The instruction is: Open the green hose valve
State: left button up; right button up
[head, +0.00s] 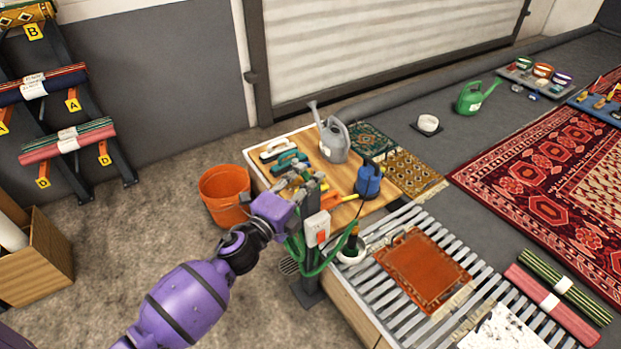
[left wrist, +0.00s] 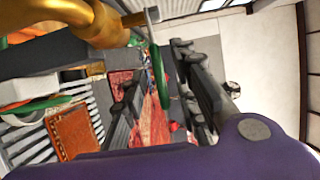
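My left gripper (left wrist: 160,105) is open, with dark fingers on either side of the wheel. I cannot tell whether either finger touches it. In the head view the purple left arm reaches to the top of the dark post, and the left gripper (head: 306,188) hides the valve there. A green hose (head: 322,266) hangs in a loop beside the post. My right gripper is not in view.
The post carries a white switch box (head: 317,229) with a red button. Beside it stand a wooden table with a grey watering can (head: 333,141) and blue sprayer (head: 368,181), and a slatted rack with an orange rug (head: 424,268). An orange bucket (head: 224,193) is left of the table.

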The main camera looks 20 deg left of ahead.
pick_arm(q)
jog(key=shift+w+d, duration=0.2)
jog(key=shift+w, duration=0.5)
grip_shut()
